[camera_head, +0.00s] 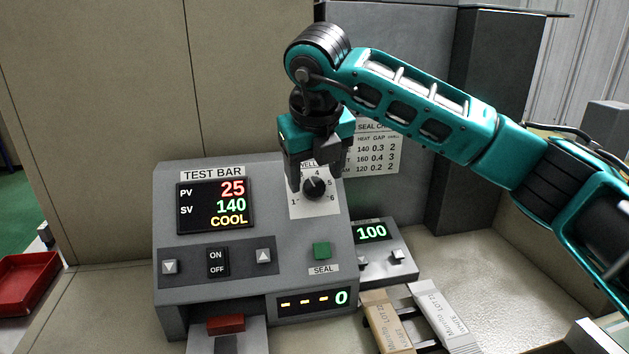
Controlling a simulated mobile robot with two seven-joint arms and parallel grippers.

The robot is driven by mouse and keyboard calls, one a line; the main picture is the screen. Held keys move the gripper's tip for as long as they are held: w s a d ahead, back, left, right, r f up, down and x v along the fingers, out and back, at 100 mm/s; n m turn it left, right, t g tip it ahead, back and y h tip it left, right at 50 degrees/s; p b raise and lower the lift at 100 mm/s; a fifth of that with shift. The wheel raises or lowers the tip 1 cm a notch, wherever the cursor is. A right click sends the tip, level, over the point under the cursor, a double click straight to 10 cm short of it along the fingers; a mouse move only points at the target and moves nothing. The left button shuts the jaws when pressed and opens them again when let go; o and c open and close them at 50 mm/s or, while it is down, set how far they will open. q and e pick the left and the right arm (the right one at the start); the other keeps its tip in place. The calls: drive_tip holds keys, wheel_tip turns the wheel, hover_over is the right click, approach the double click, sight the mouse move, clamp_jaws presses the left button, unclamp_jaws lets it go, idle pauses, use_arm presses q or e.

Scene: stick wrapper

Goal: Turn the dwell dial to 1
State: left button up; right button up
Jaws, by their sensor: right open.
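The dwell dial (314,188) is a small black round knob on a white plate marked with numbers around it, at the upper right of the grey test bar console (170,240). I can read 1, 4, 5 and 6 on the plate; other marks are covered. My right gripper (315,172) is open and points down just above the dial, its fingers partly covering the plate's top and left. I cannot tell whether a finger touches the knob. My left gripper is not in view.
The console display (217,205) reads PV 25, SV 140, COOL. Below are an ON/OFF switch (217,263), arrow buttons and a green SEAL button (322,251). A unit reading 100 (371,233) and wrapped sticks (447,313) lie right. A chart (378,150) hangs behind.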

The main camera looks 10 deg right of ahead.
sight(314, 186)
drive_tip(key=shift+x, duration=1.6)
drive_tip(key=c, duration=1.1)
